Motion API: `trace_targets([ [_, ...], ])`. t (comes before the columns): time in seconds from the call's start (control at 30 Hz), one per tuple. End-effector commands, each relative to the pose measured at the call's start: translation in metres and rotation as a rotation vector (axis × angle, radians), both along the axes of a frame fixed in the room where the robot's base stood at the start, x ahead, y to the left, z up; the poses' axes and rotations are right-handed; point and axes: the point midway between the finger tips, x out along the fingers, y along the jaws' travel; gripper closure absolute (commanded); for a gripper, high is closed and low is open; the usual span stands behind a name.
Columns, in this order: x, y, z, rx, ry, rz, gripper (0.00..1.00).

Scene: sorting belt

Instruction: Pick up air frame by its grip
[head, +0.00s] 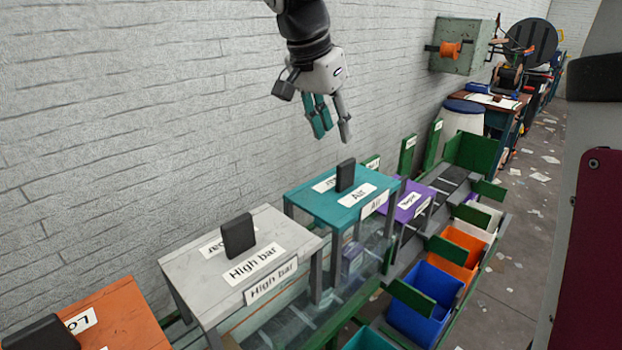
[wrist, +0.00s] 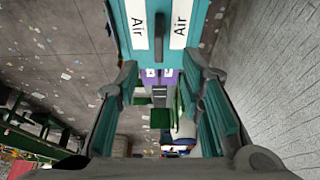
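The air frame (head: 316,203) is a teal table-like frame with white "Air" labels, standing over the belt in the middle of the head view. Its grip (head: 345,175) is a dark upright block on the top plate. In the wrist view the teal top (wrist: 138,66) shows at the upper middle, with the dark grip (wrist: 159,37) between two "Air" labels. My gripper (head: 332,138) is above the frame, apart from the grip, pointing downward. Its fingers are spread and nothing is between them. In the wrist view the fingers (wrist: 167,100) stand wide apart at both sides.
A grey "High bar" frame (head: 192,262) stands nearer on the left, an orange frame (head: 121,318) nearer still. A purple frame (head: 390,208) stands just beyond the teal one. Blue (head: 412,312) and orange (head: 447,268) bins line the belt's right side. A white brick wall (head: 120,120) runs along the left.

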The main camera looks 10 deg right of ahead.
Motion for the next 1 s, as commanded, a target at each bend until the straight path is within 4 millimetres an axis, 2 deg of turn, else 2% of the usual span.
trace_targets([
  [0.3,0.011,-0.019,-0.054,0.000,0.004,0.000,0.65],
  [0.57,0.015,-0.025,-0.072,0.001,0.003,0.001,0.65],
  [0.83,0.021,-0.036,-0.105,0.000,0.004,0.001,0.65],
  [1.0,0.024,-0.040,-0.116,0.001,0.002,0.002,0.65],
])
